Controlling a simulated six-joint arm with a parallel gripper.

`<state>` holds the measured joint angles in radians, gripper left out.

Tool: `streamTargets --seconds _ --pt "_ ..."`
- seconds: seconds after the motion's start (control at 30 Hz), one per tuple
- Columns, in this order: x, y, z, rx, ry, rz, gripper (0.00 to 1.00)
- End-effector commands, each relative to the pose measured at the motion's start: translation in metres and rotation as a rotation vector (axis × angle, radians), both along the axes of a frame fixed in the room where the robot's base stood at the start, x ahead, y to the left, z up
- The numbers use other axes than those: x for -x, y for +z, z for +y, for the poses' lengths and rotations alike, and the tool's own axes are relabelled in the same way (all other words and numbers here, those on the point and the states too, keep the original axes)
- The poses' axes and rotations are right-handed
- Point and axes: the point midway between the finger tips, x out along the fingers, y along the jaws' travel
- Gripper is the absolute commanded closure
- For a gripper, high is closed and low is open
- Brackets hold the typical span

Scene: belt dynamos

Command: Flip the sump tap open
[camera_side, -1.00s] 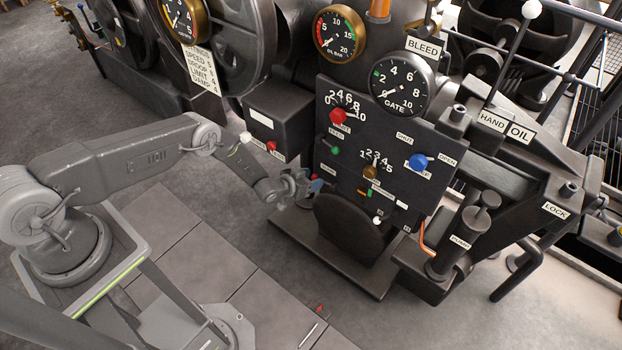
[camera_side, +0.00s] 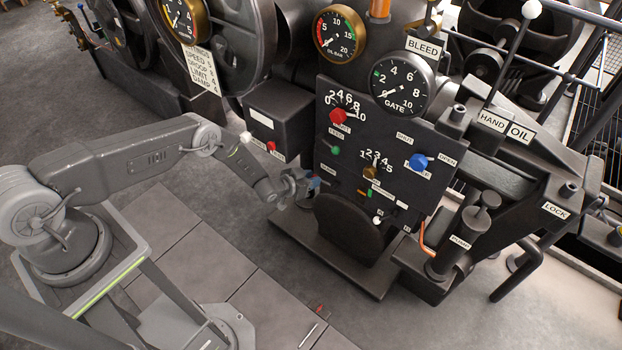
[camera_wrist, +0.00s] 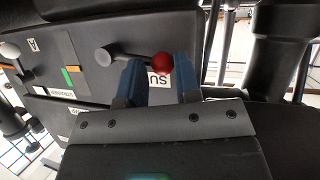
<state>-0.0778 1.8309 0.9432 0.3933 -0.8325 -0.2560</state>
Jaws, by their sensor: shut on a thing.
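The sump tap shows in the wrist view as a dark lever with a red ball knob (camera_wrist: 162,65), reaching right from a dark round boss (camera_wrist: 103,56) on the panel. A white label (camera_wrist: 157,80) reading "SU" is partly hidden by my fingers. My gripper (camera_wrist: 158,74) has its blue fingers on either side of the knob and is shut on the lever's end. In the side view my gripper (camera_side: 312,184) is at the lower left edge of the dark control panel (camera_side: 330,160), and it hides the tap there.
The panel carries a red knob (camera_side: 338,116), a green knob (camera_side: 336,150) and a blue knob (camera_side: 418,161). A dark box with a small red knob (camera_side: 271,146) juts out above my wrist. A dark disc (camera_side: 350,228) stands just below.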

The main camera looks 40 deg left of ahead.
Motion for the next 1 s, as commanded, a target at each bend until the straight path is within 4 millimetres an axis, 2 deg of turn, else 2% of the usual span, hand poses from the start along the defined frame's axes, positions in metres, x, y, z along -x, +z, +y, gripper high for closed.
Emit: streamTargets --seconds 0.7,1.0 --pt "-0.0036 0.0047 -0.0017 -0.019 0.0 -0.008 1.0" --pt "-0.0047 0.0107 -0.0046 -0.084 -0.003 -0.013 1.0"
